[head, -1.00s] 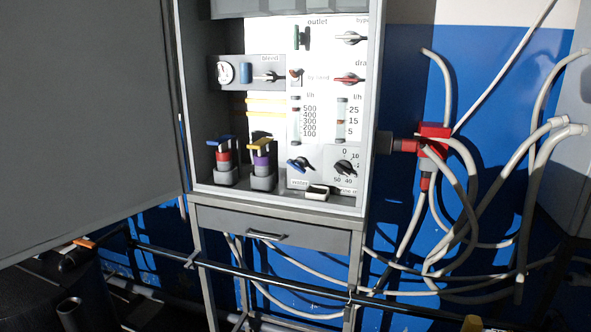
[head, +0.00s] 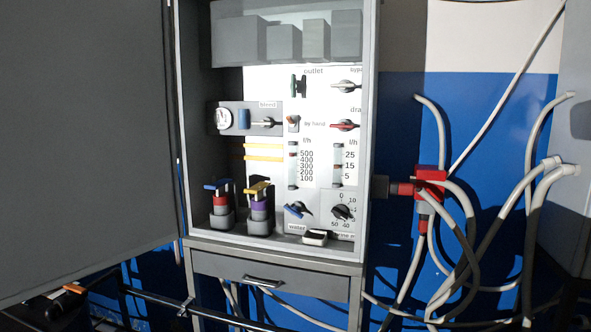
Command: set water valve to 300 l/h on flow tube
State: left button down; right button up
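The flow tube (head: 293,166) for water is a narrow upright tube on the white panel inside the open cabinet. Its l/h scale (head: 306,166) runs from 100 to 500. A red mark shows high in the tube, around the 500 label; its exact reading is too small to tell. Neither of my grippers shows clearly in the head view.
The open cabinet door (head: 85,140) fills the left side. A dial knob (head: 342,212) and a second flow tube (head: 338,165) sit right of the water valve. Two coloured connectors (head: 222,206) stand left. Hoses (head: 470,230) hang outside at right. A drawer (head: 270,281) is below.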

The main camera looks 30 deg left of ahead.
aim_at(294, 209)
jog(key=u, duration=1)
